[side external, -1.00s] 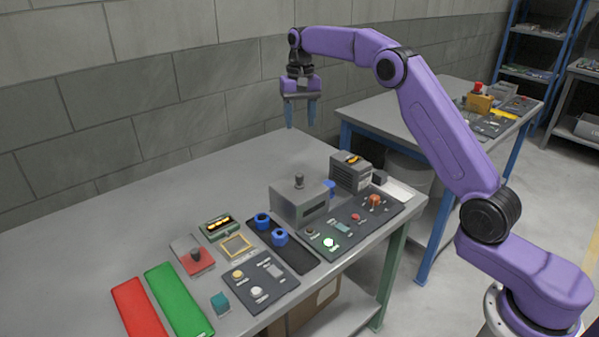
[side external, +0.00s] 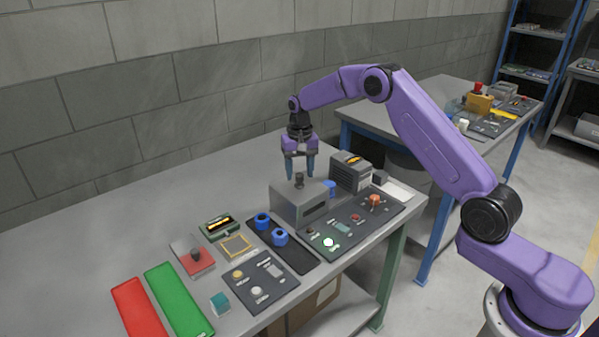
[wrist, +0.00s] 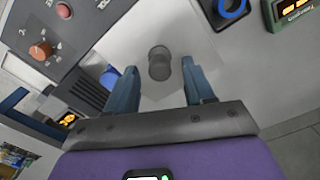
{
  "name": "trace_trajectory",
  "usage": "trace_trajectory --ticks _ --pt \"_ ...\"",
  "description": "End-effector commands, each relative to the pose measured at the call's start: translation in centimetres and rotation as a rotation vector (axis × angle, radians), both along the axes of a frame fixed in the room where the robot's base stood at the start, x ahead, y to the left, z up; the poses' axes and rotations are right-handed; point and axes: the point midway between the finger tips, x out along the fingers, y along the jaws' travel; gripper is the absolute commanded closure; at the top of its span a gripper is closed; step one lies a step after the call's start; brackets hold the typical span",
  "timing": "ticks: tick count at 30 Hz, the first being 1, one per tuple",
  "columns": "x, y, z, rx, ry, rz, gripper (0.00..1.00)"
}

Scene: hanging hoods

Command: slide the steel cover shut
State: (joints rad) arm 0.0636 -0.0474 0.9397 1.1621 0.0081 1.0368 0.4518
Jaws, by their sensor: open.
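The steel cover (side external: 290,204) is a grey box-like hood with a small dark knob (side external: 299,181) on top. It stands at the back end of a dark plate (side external: 296,257). Two blue rings (side external: 279,237) show on the plate in front of the cover, and a blue part (side external: 330,187) shows at its right. My gripper (side external: 301,174) is open and points down over the cover, its fingertips close to the knob. In the wrist view the knob (wrist: 159,64) appears between the two fingers. I cannot tell whether the fingers touch it.
A dark panel with buttons (side external: 343,229) and a vented grey box (side external: 350,172) stand to the right of the cover. To the left are a framed yellow part (side external: 236,246), a red block with a dark knob (side external: 193,256) and a green mat (side external: 180,300). The table's back left is bare.

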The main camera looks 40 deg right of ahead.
Motion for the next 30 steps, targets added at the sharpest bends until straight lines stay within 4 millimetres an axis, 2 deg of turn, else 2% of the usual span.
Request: trace_trajectory --ticks 4,12,17,23,26,30 --pt "0.0 0.0 -0.7 0.0 0.0 0.0 0.47" --pt "0.0 0.0 -0.8 0.0 0.0 0.0 0.47" --pt "0.0 0.0 -0.8 0.0 0.0 0.0 0.99" --pt "0.0 -0.4 -0.8 0.0 -0.001 -0.002 1.0" --pt "0.0 -2.1 -0.8 0.0 -0.001 -0.005 1.0" --pt "0.1 -6.1 -0.8 0.0 -0.002 -0.008 1.0"
